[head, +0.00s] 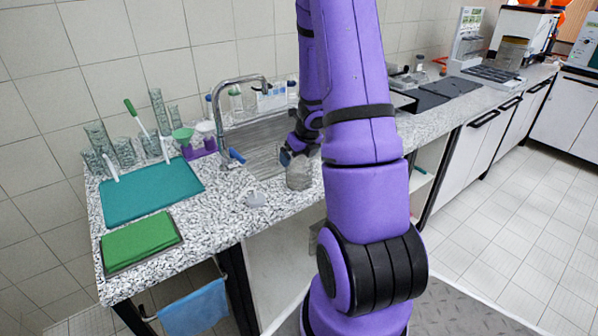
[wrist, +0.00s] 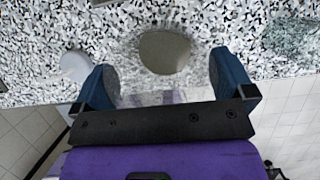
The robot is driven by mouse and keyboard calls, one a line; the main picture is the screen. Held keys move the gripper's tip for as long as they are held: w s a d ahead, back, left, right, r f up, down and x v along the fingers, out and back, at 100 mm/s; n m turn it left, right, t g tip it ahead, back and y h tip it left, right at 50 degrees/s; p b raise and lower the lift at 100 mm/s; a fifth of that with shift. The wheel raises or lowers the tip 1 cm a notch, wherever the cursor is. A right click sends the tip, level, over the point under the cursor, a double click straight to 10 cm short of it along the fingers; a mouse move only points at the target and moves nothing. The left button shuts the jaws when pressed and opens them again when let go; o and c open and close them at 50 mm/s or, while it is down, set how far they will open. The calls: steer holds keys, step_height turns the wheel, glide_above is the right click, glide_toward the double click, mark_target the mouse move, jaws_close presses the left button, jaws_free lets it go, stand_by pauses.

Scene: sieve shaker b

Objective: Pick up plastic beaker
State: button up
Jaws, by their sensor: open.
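A clear, greyish beaker (head: 299,173) stands on the speckled counter near its front edge in the head view, right by my gripper (head: 290,154). In the wrist view my gripper (wrist: 162,66) is open, with its two blue fingers wide apart. A round, grey-beige shape (wrist: 165,52) lies between and just beyond the fingertips; it appears to be the beaker seen from above. A gap shows on both sides of it. My arm hides part of the counter behind it in the head view.
A small white item (head: 256,198) lies left of the beaker; it also shows in the wrist view (wrist: 75,65). A clear glassy object (wrist: 293,42) is at right. A sink with a tap (head: 240,84) is behind. Glassware and a teal mat (head: 150,194) are further left.

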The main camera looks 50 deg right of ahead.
steer(key=shift+x, duration=0.75)
steer(key=shift+c, duration=0.5)
steer(key=c, duration=0.6)
steer(key=shift+r, duration=0.2)
